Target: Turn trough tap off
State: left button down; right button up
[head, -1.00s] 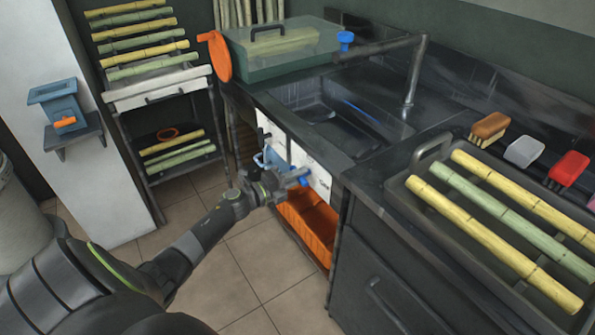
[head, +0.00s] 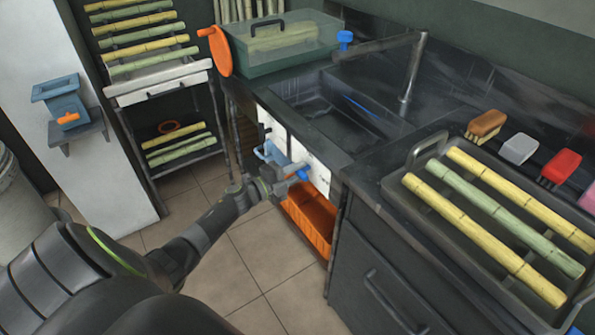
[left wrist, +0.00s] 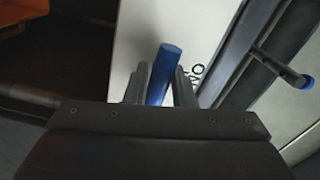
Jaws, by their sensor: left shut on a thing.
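A blue lever (head: 303,174) shows at a white panel (head: 318,172) under the sink counter. My left gripper (head: 298,169) is at this lever and shut on it. In the left wrist view the blue lever (left wrist: 164,72) stands between the two fingers of my left gripper (left wrist: 161,84), in front of the white surface. The fingers and palm hide its lower part. The dark faucet (head: 412,70) stands at the sink (head: 335,115), with a blue knob (head: 345,38) near the end of its spout. My right gripper is not in view.
An orange bin (head: 312,222) sits just below the panel. In the left wrist view a dark rod with a blue tip (left wrist: 297,80) is at the right. Floor tiles (head: 255,265) in front are clear.

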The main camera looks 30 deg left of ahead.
pick_arm(q)
jog(key=c, duration=1.3)
grip_release()
jog(key=shift+o, duration=0.2)
jog(key=v, duration=1.7)
jog(key=shift+s+b, duration=0.25)
jog(key=shift+b, duration=0.15)
